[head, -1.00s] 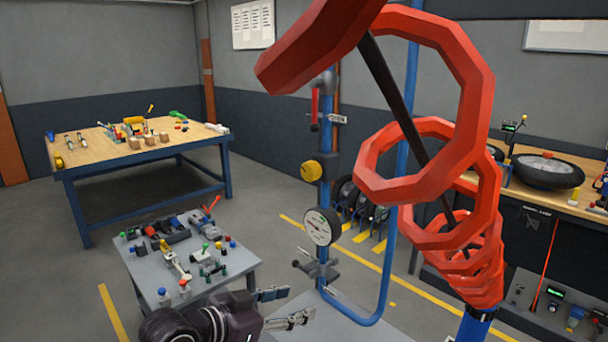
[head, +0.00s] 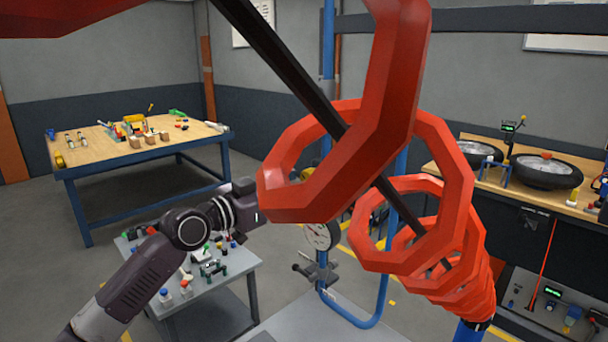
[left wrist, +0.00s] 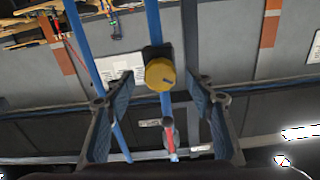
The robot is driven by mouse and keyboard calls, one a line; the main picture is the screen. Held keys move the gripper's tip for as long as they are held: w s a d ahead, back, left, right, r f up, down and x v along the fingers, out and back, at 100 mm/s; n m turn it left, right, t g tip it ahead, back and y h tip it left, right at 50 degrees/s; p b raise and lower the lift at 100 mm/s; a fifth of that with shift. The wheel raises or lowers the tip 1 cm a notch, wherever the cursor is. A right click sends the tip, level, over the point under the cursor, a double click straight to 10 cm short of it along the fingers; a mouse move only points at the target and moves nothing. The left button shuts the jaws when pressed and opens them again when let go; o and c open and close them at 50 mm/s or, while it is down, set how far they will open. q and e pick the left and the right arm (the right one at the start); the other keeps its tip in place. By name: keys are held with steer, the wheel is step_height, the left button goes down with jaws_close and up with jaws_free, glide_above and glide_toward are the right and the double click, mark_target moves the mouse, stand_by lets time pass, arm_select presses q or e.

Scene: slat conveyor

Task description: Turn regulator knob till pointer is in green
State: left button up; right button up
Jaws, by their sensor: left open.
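The yellow regulator knob (left wrist: 160,74) shows in the left wrist view on a dark body on a blue pipe. It lies between the fingers of my open left gripper (left wrist: 160,98), beyond the fingertips, with no contact visible. In the head view the red coil hides most of the knob and my left fingers; my left wrist (head: 238,208) is left of the coil. The round white gauge (head: 320,237) is partly covered by the coil, and I cannot read its pointer or green zone. My right gripper is not in view.
The large red coiled hose (head: 430,150) with a black rod crosses the head view in front of the pipe stand. A grey side table (head: 240,262) with small parts stands below my left arm. A red-handled valve (left wrist: 169,137) sits near the knob.

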arm_select(q)
steer(key=shift+x, duration=0.95)
